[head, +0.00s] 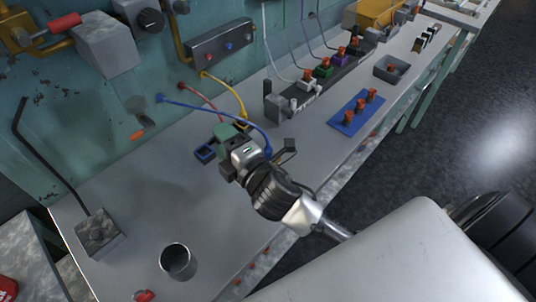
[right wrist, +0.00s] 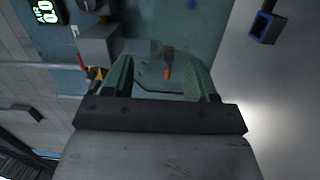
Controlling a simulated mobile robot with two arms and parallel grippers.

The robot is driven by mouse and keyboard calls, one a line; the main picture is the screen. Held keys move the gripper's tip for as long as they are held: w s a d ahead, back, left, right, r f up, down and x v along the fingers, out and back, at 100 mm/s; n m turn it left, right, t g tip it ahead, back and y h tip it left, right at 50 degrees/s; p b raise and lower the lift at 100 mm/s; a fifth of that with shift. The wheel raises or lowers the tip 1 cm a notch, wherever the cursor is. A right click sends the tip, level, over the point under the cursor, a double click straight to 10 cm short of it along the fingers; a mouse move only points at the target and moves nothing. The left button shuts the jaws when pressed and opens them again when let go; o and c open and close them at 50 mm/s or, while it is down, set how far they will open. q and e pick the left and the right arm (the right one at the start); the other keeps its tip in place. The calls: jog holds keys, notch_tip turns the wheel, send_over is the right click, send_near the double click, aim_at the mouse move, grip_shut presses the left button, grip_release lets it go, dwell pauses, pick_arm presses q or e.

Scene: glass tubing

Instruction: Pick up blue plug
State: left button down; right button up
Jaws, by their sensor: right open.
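My right gripper (head: 226,134) is over the bench, with its green fingers near a small blue open-topped block (head: 205,153). In the right wrist view the fingers (right wrist: 160,76) are apart with nothing between them. The blue block also shows in that view (right wrist: 264,27), at the top right, outside the fingers. A blue cable (head: 205,106) runs from the wall panel, passes behind my right gripper and bends down by its wrist. I cannot make out the blue plug; the cable's end is hidden by the gripper. My left gripper is not in view.
A red cable (head: 200,93) and a yellow cable (head: 227,87) also reach the bench near my gripper. The bench's left middle is clear.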

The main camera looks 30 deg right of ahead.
jog(key=a+r+n+g+y, duration=0.2)
jog(key=a+r+n+y, duration=0.4)
jog(key=n, duration=0.5)
jog(key=a+r+n+g+y, duration=0.1)
jog(key=a+n+g+y, duration=0.15)
jog(key=n+y, duration=0.65)
jog(key=n+g+h, duration=1.4)
jog(key=n+h, duration=0.5)
jog(key=n, duration=1.3)
send_over(268, 145)
jog(key=shift+t, duration=0.25)
jog(key=f, duration=1)
jog(key=shift+w+a, duration=0.3)
notch_tip(268, 145, down, 4)
jog(key=shift+d+f+p, duration=0.1)
jog(key=shift+f+p, duration=0.15)
jog(key=shift+p, duration=0.4)
jog(key=f+p, duration=0.1)
jog(key=f, duration=0.2)
jog(key=f+p, duration=0.1)
jog(key=f, duration=0.1)
jog(key=shift+s+d+f+p, duration=0.2)
jog(key=shift+s+f+p, duration=0.05)
jog(key=shift+s+p, duration=0.1)
jog(key=shift+f, duration=0.25)
jog(key=c, duration=1)
